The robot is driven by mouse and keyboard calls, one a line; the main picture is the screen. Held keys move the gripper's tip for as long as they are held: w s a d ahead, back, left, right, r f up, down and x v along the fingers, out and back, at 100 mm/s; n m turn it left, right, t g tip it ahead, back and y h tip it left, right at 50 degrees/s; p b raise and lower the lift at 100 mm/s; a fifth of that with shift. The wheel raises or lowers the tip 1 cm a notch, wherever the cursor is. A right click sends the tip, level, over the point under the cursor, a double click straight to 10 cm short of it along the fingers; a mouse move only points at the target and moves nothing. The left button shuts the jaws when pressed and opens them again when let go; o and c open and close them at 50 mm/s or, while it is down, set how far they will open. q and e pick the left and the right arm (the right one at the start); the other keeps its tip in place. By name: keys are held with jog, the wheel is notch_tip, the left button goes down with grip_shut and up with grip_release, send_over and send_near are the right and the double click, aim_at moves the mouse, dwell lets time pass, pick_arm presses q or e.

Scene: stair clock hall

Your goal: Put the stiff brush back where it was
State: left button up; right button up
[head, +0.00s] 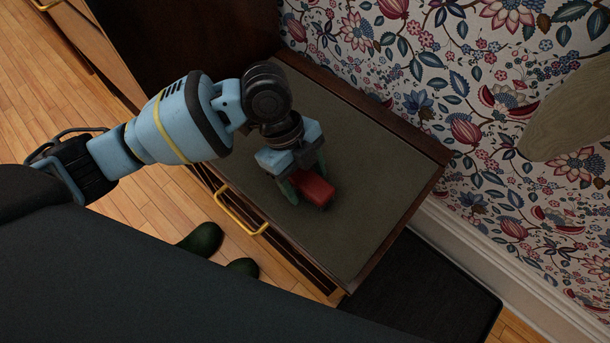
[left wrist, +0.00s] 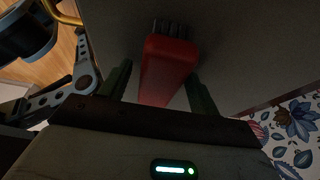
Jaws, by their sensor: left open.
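The stiff brush is a red block (head: 313,189) with dark bristles at one end. It lies on the grey-green top of a low wooden cabinet (head: 375,200). My left gripper (head: 304,184) is low over the cabinet top, with its two green fingers on either side of the brush. In the left wrist view the brush (left wrist: 168,68) sits between the fingers, with gaps on both sides, so the gripper is open around it. The bristles point away from the gripper. My right gripper is not in view.
A yellow handle (head: 240,212) sticks out from the cabinet front. Green boots (head: 203,239) stand on the wooden floor before it. A dark mat (head: 430,290) lies beside the cabinet at right. Flowered wallpaper (head: 440,80) rises behind. Most of the cabinet top is clear.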

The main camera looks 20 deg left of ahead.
pick_arm(q)
jog(key=p+v, duration=0.3)
jog(key=v, duration=0.7)
jog(key=shift+r, duration=0.35)
jog(key=shift+w+a+r+p, duration=0.1)
jog(key=shift+a+r+p, duration=0.2)
jog(key=shift+r, duration=0.15)
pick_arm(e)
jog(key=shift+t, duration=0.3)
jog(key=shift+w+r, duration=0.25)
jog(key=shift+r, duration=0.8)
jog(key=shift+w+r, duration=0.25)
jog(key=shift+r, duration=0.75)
